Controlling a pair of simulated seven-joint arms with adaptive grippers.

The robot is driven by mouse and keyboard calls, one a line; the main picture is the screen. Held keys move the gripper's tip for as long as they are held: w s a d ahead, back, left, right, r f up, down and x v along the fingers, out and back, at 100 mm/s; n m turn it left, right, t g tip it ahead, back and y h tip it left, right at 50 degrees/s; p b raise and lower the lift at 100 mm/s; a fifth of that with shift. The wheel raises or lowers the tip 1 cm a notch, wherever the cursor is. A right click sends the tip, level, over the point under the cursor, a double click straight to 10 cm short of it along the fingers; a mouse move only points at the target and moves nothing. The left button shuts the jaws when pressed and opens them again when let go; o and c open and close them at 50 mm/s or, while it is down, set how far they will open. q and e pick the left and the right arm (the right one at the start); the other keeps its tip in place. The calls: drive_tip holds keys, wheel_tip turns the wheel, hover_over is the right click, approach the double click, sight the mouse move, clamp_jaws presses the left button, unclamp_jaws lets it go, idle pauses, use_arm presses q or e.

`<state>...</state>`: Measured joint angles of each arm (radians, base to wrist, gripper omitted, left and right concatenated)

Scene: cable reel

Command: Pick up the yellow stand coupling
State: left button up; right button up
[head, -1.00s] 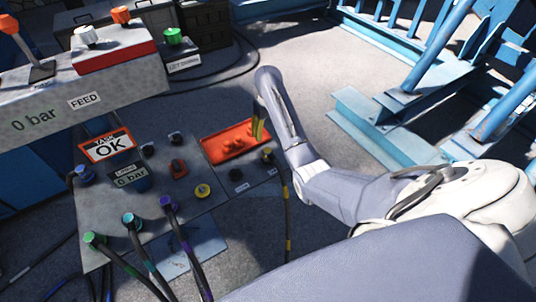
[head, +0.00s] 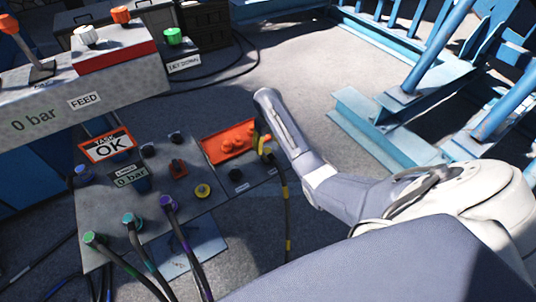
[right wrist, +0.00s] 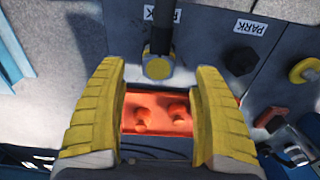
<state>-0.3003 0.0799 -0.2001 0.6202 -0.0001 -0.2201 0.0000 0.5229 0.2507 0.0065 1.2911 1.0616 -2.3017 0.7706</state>
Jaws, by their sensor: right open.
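The yellow stand coupling (head: 265,149) sits at the right edge of the grey panel, with a dark yellow-banded cable hanging from it. In the right wrist view the coupling (right wrist: 158,66) shows between the tips of my yellow fingers, with its cable running up. My right gripper (head: 260,138) is open and close to the coupling, beside the red tray. The fingers stand apart on either side in the right wrist view, with gaps to the coupling; contact cannot be told. My left gripper is not in view.
The red tray (head: 206,150) with red pieces lies beside the coupling. A black knob (head: 235,174) and a yellow knob (head: 203,191) are on the panel. Several cables with coloured couplings hang at its front. Blue steel framing (head: 385,150) stands at the right.

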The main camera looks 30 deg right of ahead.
sight(268, 150)
drive_tip(key=shift+w+d+f, duration=0.15)
drive_tip(key=shift+f, duration=2.5)
drive_tip(key=c, duration=1.4)
